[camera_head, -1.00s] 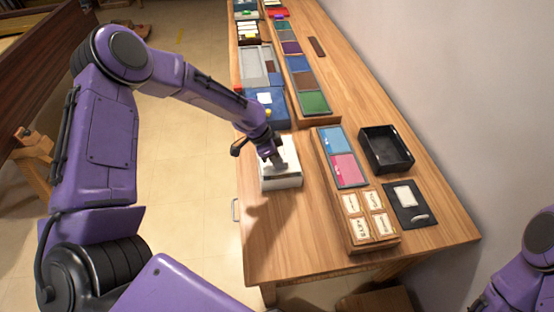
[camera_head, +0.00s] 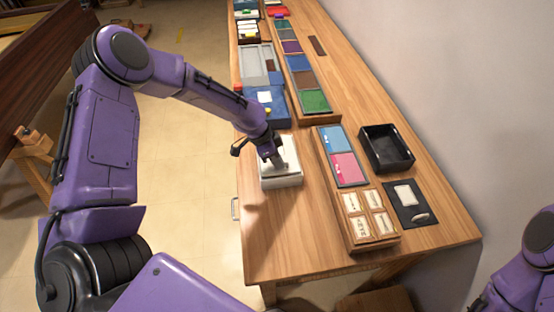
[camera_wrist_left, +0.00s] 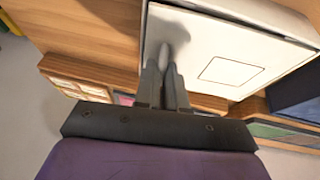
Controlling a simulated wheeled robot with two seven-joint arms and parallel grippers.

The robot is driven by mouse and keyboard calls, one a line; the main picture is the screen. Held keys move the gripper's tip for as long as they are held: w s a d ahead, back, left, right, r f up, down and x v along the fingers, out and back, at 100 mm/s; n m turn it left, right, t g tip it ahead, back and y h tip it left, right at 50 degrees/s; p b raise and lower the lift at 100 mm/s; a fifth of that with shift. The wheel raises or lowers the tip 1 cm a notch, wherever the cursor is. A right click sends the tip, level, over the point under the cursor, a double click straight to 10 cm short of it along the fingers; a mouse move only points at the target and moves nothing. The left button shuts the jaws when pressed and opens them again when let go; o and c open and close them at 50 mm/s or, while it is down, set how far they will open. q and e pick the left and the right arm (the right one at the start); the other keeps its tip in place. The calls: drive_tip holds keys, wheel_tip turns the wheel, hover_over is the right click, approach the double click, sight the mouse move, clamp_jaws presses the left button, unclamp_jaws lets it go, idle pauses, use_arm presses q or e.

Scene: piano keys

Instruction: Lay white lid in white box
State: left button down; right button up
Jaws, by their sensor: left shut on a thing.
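The white box (camera_head: 284,182) stands near the table's left edge. My left gripper (camera_head: 276,162) is above the box, pointing down. In the wrist view its fingers (camera_wrist_left: 165,72) are shut on the lid's small pale handle. Whether the lid is fully seated all round is hidden. My right gripper is out of view.
A long wooden rack with blue and pink panels (camera_head: 343,160) and label cards stands right of the box. Further right are a black open tray (camera_head: 386,148) and a black mat (camera_head: 410,204). A blue case (camera_head: 270,103) lies behind the box. The table (camera_head: 285,245) in front is clear.

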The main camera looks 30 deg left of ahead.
use_arm(q)
drive_tip(key=shift+f, duration=0.2)
idle(0.5)
drive_tip(key=c, duration=1.1)
unclamp_jaws()
drive_tip(key=b+v, duration=0.2)
drive_tip(key=v, duration=0.8)
drive_tip(key=shift+a+r, duration=0.1)
drive_tip(key=shift+r, duration=0.1)
drive_tip(key=shift+s, duration=0.15)
